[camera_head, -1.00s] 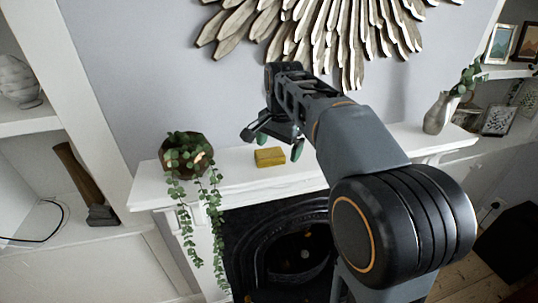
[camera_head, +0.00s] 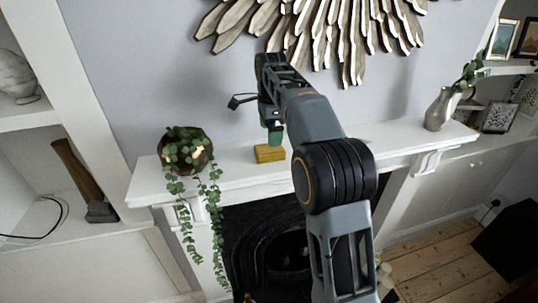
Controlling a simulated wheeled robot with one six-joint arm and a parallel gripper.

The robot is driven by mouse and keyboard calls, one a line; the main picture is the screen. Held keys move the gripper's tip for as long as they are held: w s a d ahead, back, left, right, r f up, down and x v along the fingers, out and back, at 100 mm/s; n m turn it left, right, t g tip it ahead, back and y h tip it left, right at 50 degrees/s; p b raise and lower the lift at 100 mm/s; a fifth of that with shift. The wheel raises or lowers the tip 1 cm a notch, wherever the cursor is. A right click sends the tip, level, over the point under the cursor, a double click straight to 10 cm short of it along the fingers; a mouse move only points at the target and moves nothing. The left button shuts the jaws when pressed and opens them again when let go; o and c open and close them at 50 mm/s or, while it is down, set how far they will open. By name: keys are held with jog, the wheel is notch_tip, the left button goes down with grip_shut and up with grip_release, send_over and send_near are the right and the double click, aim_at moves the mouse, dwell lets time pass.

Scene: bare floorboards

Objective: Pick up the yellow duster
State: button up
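The yellow duster (camera_head: 269,154) is a small block lying on the white mantel shelf, right of the potted plant. How far the fingertip is from the duster in depth I cannot tell. The duster's visible front and top are not covered.
A trailing plant in a dark bowl (camera_head: 186,152) stands left of the duster on the mantel shelf (camera_head: 235,176). A metallic sunburst ornament (camera_head: 340,40) hangs on the wall above. A silver vase (camera_head: 440,110) stands at the shelf's right end. The fireplace (camera_head: 262,235) opens below.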

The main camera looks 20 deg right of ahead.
aim_at(270, 149)
jog(key=shift+w+a+f+p, duration=0.1)
jog(key=shift+f+p, duration=0.2)
jog(key=shift+f, duration=1.5)
jog(key=shift+w+a+f+p, duration=0.1)
jog(key=shift+f+p, duration=0.15)
jog(key=shift+f, duration=1.55)
jog(key=shift+d, duration=0.1)
jog(key=shift+c, duration=0.5)
jog(key=c, duration=0.9)
